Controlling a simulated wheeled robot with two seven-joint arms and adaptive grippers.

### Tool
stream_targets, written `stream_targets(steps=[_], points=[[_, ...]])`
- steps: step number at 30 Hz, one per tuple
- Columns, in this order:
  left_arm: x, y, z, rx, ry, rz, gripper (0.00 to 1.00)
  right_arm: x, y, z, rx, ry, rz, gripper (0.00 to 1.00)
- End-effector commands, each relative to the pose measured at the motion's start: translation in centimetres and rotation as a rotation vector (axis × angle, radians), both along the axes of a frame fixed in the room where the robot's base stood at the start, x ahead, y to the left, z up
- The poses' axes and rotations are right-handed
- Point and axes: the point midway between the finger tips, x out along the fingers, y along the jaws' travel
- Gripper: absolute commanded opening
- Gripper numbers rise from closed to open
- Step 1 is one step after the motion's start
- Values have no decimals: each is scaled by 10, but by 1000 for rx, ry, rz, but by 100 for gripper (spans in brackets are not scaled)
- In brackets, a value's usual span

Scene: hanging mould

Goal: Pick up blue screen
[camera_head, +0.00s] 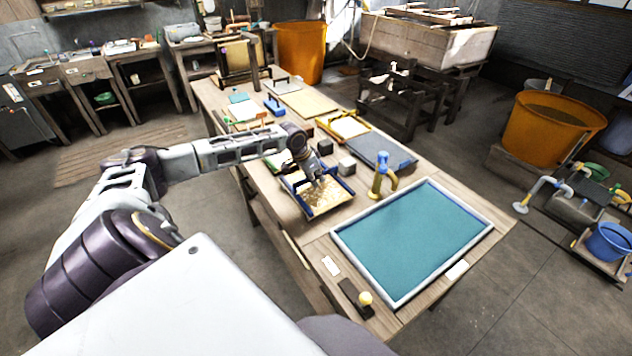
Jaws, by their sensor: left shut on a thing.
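The blue screen (336,207), a small blue-framed rectangle with a tan, speckled inside, is on the wooden table (318,236) near its left edge. My left arm reaches in from the left, and my left gripper (314,183) points down at the screen's far left part. It is shut on the blue screen; the fingertips are small and partly hidden against the frame. I cannot tell whether the screen is lifted off the table. My right gripper is not in view.
A large white-framed teal panel (412,240) covers the near right of the table. A yellow-and-blue handled tool (382,175), a grey-blue board (381,153), small dark and grey blocks, and a yellow-framed screen (345,126) stand close by. Orange tubs (545,130) stand on the floor.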

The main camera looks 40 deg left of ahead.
Motion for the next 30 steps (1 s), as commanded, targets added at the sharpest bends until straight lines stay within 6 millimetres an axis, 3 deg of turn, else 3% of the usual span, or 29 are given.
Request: stream_targets(steps=[13, 21, 30], points=[[1, 0, 14, -1, -3, 0, 0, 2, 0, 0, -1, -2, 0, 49], [1, 1, 50, 1, -4, 0, 0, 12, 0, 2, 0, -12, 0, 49], [1, 0, 89, 0, -3, 0, 0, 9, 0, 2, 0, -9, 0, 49]])
